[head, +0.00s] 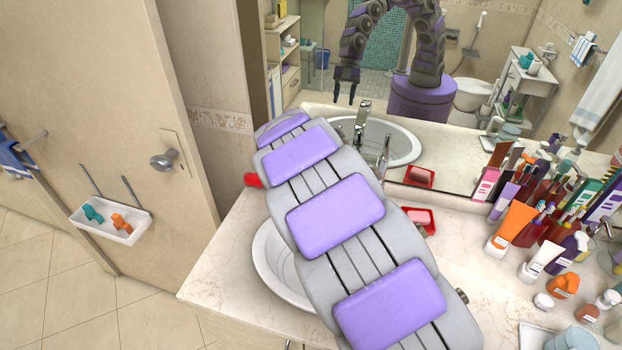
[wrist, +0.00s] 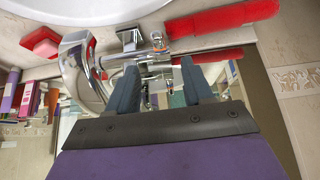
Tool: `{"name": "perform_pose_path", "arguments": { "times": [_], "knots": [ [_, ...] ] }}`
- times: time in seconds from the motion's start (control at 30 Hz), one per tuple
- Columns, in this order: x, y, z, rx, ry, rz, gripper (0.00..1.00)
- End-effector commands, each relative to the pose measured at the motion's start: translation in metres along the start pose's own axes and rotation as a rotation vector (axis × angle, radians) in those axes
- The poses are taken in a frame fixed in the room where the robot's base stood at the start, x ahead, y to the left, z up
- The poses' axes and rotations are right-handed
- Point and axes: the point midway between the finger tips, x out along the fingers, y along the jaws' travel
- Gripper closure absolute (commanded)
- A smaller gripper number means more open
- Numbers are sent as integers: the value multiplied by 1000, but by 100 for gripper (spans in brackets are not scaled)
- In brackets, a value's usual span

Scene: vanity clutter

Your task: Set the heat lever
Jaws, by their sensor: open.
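The chrome faucet (wrist: 78,68) fills the upper left of the wrist view, with its curved spout at left and knob-like parts (wrist: 130,40) near my fingertips. Which part is the heat lever I cannot tell. My gripper (wrist: 158,67) is open, its two dark fingers pointing at the faucet's chrome fittings and the mirror behind. Nothing is clearly held, and contact cannot be judged. In the head view, part of the faucet (head: 382,158) shows just beyond my arm. The gripper itself is hidden there; the mirror shows its reflection.
A red long-shaped object (wrist: 222,20) lies close to the right finger, with its mirror reflection below. A red soap dish (head: 420,219) sits right of the faucet. The sink basin (head: 272,262) is partly under my arm. Bottles and tubes (head: 512,229) crowd the counter's right side.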

Motion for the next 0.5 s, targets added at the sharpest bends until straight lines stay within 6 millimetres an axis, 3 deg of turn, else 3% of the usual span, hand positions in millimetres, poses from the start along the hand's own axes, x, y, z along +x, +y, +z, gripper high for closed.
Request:
{"name": "perform_pose_path", "arguments": {
  "times": [0.2,0.5],
  "knots": [
    [-23,-1,0,-1,0,-1,49],
    [-26,-1,1,-1,-2,1,49]
  ]
}}
